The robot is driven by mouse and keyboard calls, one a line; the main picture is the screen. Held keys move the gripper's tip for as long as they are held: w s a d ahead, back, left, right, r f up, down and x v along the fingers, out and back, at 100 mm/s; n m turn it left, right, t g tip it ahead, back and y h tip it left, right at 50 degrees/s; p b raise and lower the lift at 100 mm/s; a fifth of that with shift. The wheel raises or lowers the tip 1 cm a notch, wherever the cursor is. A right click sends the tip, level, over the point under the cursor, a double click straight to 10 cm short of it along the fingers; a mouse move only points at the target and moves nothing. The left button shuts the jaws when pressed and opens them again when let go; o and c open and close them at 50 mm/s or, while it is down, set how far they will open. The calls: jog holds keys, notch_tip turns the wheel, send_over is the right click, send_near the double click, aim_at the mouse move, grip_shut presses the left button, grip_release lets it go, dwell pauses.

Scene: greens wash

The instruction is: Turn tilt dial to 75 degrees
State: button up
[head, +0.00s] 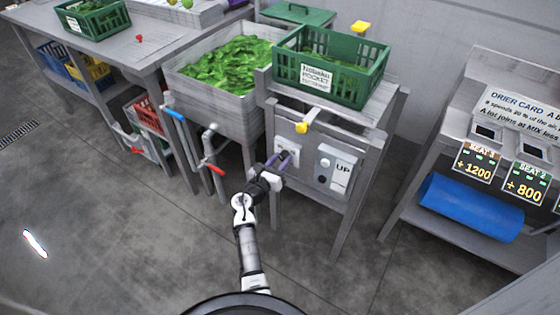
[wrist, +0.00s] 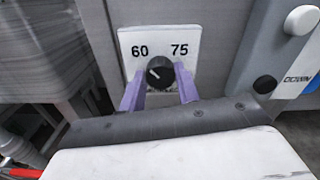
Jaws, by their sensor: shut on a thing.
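The tilt dial (wrist: 160,73) is a round black knob on a white plate (wrist: 189,44) marked 60 at upper left and 75 at upper right. Its light pointer mark leans to the upper left, toward the 60. My gripper (wrist: 159,85) has its two purple fingers on either side of the knob, shut on it. In the head view my gripper (head: 283,160) reaches the front panel under the green crate, and the fingers partly hide the dial plate (head: 289,149).
Right of the dial is a panel with a round knob and the word UP (head: 335,169); the wrist view shows DOWN (wrist: 297,78) there. A sink of greens (head: 172,76) with blue and red taps stands left.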

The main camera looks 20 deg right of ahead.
jog(key=shift+f+m, duration=0.1)
jog(key=shift+m, duration=0.2)
jog(key=m+b, duration=0.3)
jog(key=shift+f+m, duration=0.1)
jog(key=shift+m, duration=0.2)
jog(key=m+b, duration=0.3)
jog(key=m, duration=0.1)
jog(key=shift+s+m+b, duration=0.1)
jog(key=shift+m+b, duration=0.2)
jog(key=m+b, duration=0.5)
jog(key=m, duration=0.1)
jog(key=shift+f, duration=0.1)
jog(key=shift+m+b, duration=1.3)
jog(key=shift+m, duration=0.2)
jog(key=o, duration=1)
jog(key=shift+r, duration=0.2)
